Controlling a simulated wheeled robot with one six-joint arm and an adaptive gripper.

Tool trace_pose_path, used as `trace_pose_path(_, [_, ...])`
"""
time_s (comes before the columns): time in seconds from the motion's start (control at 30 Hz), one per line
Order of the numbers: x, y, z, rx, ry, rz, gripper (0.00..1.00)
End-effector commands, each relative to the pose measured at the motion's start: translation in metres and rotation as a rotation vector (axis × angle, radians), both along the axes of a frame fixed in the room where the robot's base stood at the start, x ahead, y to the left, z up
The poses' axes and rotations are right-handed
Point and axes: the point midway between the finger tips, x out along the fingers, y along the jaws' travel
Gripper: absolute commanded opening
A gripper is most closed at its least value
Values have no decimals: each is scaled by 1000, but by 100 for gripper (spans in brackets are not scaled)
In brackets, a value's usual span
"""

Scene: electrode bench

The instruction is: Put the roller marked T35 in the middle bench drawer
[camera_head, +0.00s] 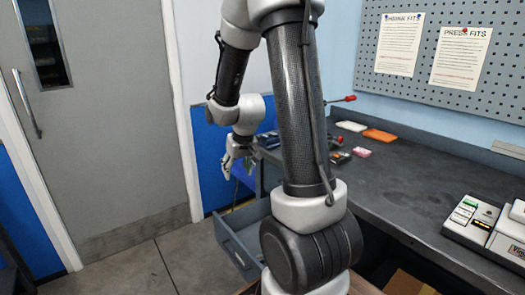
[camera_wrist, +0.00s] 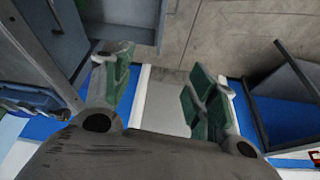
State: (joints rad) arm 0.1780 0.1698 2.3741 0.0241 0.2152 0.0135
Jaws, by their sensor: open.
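My gripper (camera_head: 238,167) is open beyond the left end of the bench, above and behind a pulled-out drawer. In the wrist view its green-padded fingers (camera_wrist: 158,78) stand wide apart, with nothing between them but floor and wall behind. The grey drawer (camera_head: 232,246) sticks out from the bench's left side. The part of its inside that shows looks bare, and my arm hides the rest. I cannot tell which drawer of the bench it is. No roller marked T35 can be made out in either view.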

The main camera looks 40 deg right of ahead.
Motion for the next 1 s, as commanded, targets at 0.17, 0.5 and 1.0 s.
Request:
trace_pose_path(0.17, [-59, 35, 89, -4, -12, 75, 58])
trace_pose_path(0.5, [-193, 72, 163, -14, 1, 187, 58])
trace_pose_path(1.0, [-224, 76, 168, -15, 11, 209, 58])
